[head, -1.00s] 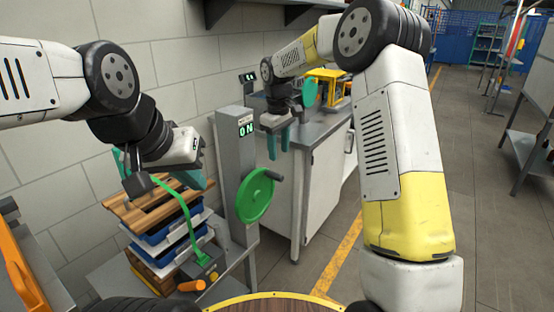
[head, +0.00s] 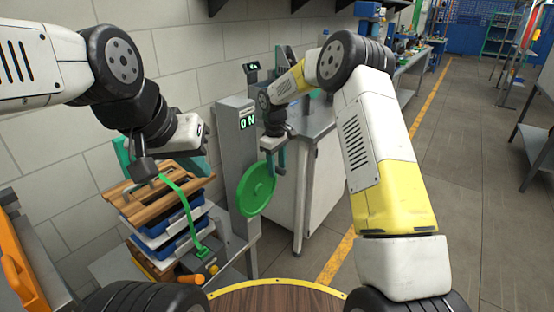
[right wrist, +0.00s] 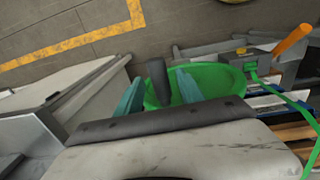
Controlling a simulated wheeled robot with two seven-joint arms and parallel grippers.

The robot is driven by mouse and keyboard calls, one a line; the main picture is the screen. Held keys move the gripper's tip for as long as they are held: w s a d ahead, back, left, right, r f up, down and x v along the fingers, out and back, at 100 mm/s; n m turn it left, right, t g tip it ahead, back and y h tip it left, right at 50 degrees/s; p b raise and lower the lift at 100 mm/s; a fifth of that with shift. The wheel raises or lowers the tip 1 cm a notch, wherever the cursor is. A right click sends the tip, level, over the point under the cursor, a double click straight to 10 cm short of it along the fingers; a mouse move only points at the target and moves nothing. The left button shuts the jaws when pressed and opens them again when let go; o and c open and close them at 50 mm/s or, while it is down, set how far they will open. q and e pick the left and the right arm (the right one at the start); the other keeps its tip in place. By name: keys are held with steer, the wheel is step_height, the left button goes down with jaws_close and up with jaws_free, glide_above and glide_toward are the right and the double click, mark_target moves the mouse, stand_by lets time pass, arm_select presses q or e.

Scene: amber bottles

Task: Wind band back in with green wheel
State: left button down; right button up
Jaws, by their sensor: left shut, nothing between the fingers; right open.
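The green wheel (head: 256,189) is on the side of a grey post (head: 236,150). My right gripper (head: 276,163) is at the wheel's upper right edge. In the right wrist view its teal fingers (right wrist: 160,92) are open, with the wheel's dark handle (right wrist: 157,78) between them and visible gaps on both sides. The green band (head: 185,205) runs from the top of a strapped stack (head: 150,195) down its front to a small green-and-grey fitting (head: 203,252). My left gripper (head: 188,133) is above the stack, with its fingertips not clearly visible.
The post carries a lit green display (head: 247,121). A white cabinet (head: 318,190) with a grey top stands close behind my right gripper. An orange handle (head: 190,279) lies low by the stack.

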jaws_close()
steer(key=shift+r, duration=0.1)
stand_by(1.3)
